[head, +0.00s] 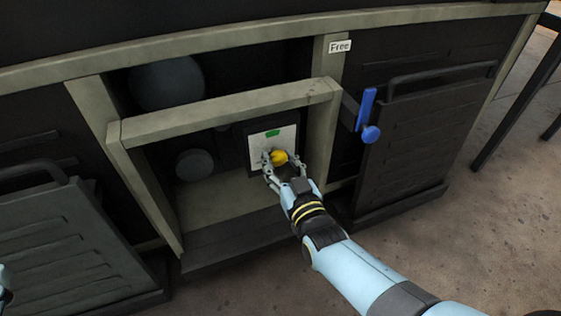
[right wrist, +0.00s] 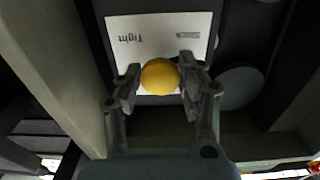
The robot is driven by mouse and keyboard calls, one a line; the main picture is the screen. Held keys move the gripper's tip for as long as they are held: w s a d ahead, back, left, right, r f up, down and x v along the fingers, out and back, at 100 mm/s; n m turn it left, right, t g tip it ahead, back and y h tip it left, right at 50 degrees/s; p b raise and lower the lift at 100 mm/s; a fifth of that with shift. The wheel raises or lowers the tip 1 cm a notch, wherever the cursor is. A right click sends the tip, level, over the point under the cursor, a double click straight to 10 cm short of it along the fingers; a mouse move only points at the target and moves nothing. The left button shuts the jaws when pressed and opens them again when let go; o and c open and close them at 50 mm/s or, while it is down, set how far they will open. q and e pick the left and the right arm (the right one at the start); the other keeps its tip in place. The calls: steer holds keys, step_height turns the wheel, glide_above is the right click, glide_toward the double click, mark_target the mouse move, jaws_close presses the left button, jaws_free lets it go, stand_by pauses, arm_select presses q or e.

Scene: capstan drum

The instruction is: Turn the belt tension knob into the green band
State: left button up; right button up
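The yellow round knob (head: 279,157) sits on a white dial plate (head: 287,140) inside the open bay. A green band (head: 272,133) shows on the plate above the knob. My right gripper (head: 282,158) has a finger on each side of the knob; narrow gaps seem to show, so it looks open around it. In the right wrist view, the knob (right wrist: 160,76) lies between the fingers (right wrist: 160,72), and the plate (right wrist: 160,25) reads "Tight" upside down. The green band and any pointer are not seen there.
A pale frame bar (head: 220,108) crosses the bay above the plate, with a post (head: 322,130) close on the right. A blue lever (head: 367,115) stands right of the post below a "Free" label (head: 340,46). Grey drums (head: 195,165) sit inside the bay.

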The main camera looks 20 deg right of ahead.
steer(key=c, duration=0.5)
steer(key=shift+c, duration=0.2)
